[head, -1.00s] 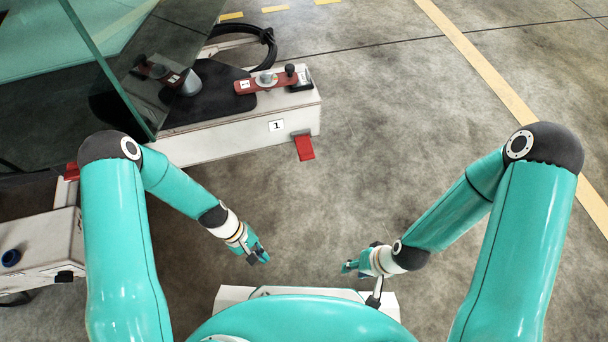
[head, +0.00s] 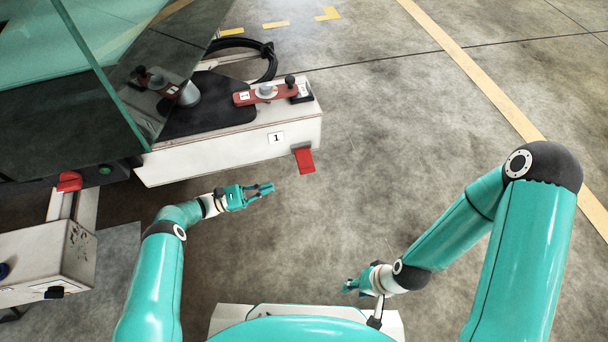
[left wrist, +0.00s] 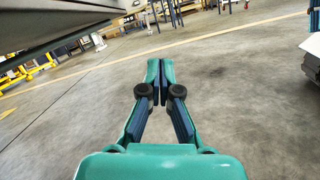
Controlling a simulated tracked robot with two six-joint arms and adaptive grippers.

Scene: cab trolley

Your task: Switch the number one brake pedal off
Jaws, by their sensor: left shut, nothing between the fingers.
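The number one brake pedal is a red pedal (head: 305,159) at the front right of the white trolley unit (head: 235,148), below a plate marked "1" (head: 276,138). It juts out from the unit and slopes down. My left gripper (head: 270,187) is in front of the unit, to the left of and a little below the pedal in the head view, apart from it. Its fingers are shut and empty; they also show together in the left wrist view (left wrist: 160,65). The pedal is not clear in that view. My right gripper (head: 346,287) is low near my base, far from the pedal; its finger gap is too small to judge.
A glass panel (head: 75,90) stands over the unit's left. A red lever plate (head: 266,94) with a black knob sits on top. Another white box (head: 40,262) is at the lower left. The floor right of the pedal is clear.

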